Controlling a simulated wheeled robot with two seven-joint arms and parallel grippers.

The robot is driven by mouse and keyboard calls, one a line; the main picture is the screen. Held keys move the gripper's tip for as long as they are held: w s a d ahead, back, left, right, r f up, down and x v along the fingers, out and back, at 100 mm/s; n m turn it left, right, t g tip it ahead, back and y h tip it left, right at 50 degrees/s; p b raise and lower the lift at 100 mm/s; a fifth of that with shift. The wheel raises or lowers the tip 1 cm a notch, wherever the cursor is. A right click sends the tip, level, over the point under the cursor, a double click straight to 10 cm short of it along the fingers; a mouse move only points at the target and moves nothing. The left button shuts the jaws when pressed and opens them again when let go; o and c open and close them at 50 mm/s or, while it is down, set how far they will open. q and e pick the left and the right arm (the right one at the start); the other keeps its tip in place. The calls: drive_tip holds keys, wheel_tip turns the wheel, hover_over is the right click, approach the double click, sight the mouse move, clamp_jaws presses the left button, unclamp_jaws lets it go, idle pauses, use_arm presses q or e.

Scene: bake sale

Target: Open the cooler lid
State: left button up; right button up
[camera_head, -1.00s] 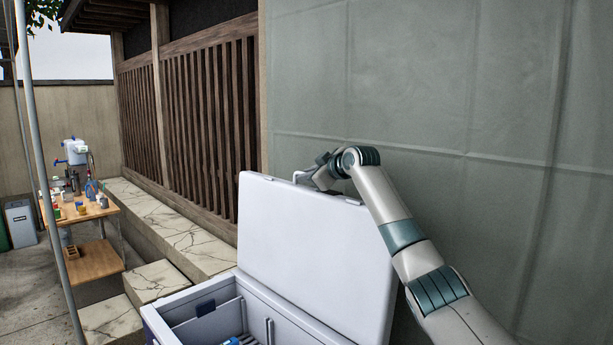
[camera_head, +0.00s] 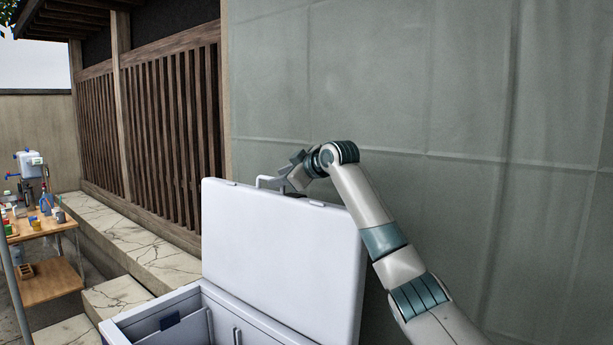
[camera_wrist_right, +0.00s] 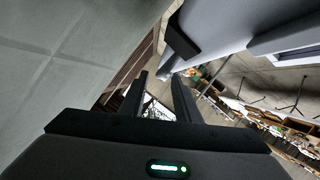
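The white cooler (camera_head: 185,305) stands at the bottom of the head view. Its lid (camera_head: 280,260) is raised and stands steeply upright, with its broad face toward me. A pale handle (camera_head: 268,181) sticks up from the lid's top edge. My right gripper (camera_head: 288,172) is at the lid's top edge, beside the handle. In the right wrist view its two dark fingers (camera_wrist_right: 160,95) are apart, with nothing visibly clamped between them. A pale lid or cooler part (camera_wrist_right: 215,25) shows beyond them. Whether the gripper touches the handle is unclear. My left gripper is not in view.
A grey-green wall (camera_head: 430,90) rises close behind the lid and my right arm. A stone ledge (camera_head: 140,235) runs along the slatted wooden wall at left. A wooden table (camera_head: 45,225) with bottles and small items stands at far left.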

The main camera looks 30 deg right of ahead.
drive_tip(key=b+v, duration=0.4)
drive_tip(key=v, duration=0.7)
drive_tip(key=shift+s+d, duration=0.1)
drive_tip(key=shift+s, duration=0.15)
drive_tip(key=shift+s+r, duration=0.15)
drive_tip(key=shift+s, duration=0.15)
